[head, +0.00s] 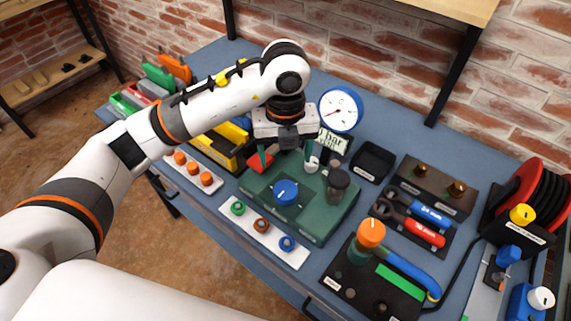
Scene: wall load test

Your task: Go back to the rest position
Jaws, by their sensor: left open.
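My left arm comes in from the left and reaches over the blue workbench (233,55). My left gripper (286,155) points down, open, with its two green fingers apart above the back part of a green box (300,215). I see nothing held between the fingers. The box carries a blue knob (285,191), a dark knob (337,184) and a red part (260,162) by the left finger. I cannot tell whether the fingers touch anything. My right gripper is not in view.
A pressure gauge (340,110) stands just right of the gripper. A white strip (264,238) with coloured rings lies in front. An orange-topped tool (371,234), wrenches (415,216) and a red hose reel (530,193) are to the right. A brick wall is behind.

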